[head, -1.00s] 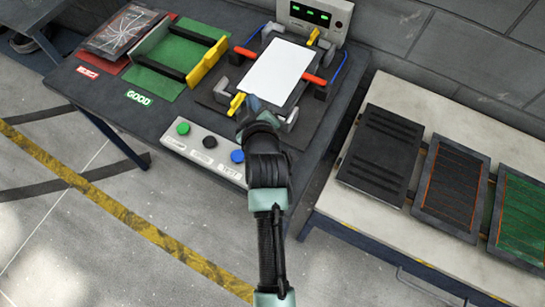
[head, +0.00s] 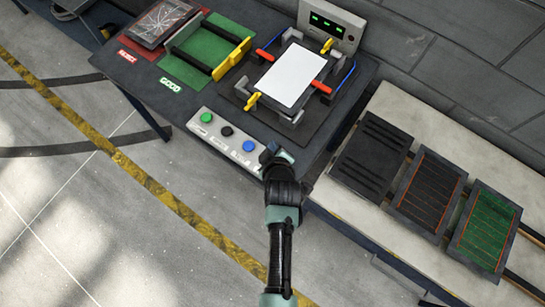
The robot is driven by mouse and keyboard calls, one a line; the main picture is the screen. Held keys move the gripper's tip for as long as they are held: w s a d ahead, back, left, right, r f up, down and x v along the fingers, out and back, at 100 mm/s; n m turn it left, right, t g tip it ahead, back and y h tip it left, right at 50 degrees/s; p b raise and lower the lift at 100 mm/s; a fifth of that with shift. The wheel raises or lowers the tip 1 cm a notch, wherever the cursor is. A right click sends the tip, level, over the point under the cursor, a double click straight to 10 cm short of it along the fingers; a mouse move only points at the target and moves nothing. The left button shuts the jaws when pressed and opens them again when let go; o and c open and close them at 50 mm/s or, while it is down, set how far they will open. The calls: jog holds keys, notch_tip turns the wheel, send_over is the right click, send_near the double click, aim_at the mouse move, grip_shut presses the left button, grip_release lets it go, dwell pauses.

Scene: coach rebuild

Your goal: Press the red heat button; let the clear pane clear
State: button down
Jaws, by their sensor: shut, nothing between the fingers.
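The pane (head: 295,74) is opaque white and sits in a fixture with grey corner brackets, red side clamps and yellow levers. A pale button strip (head: 212,134) runs along the table's front edge. It shows a green button (head: 206,117), a black button (head: 227,131) and a blue button (head: 249,146). No red button is visible; the strip's right end is hidden behind my arm. My gripper (head: 270,152) is shut and empty at that right end, just right of the blue button. I cannot tell whether it touches anything.
A grey box (head: 328,24) with green lights stands behind the fixture. A green GOOD rack (head: 202,48) and a red REJECT area with a cracked panel (head: 163,22) lie to the left. A pale bench (head: 365,210) with several dark panels stands at right.

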jog(key=shift+f, duration=0.2)
notch_tip(320, 180, down, 8)
jog(key=b, duration=0.8)
jog(key=shift+f, duration=0.25)
dwell(1.5)
jog(key=shift+f+b, duration=0.4)
jog(key=shift+f+b, duration=0.45)
jog(key=shift+f, duration=0.05)
dwell(0.6)
jog(key=shift+r+p, duration=0.75)
jog(key=shift+r, duration=0.15)
jog(key=shift+r, duration=0.1)
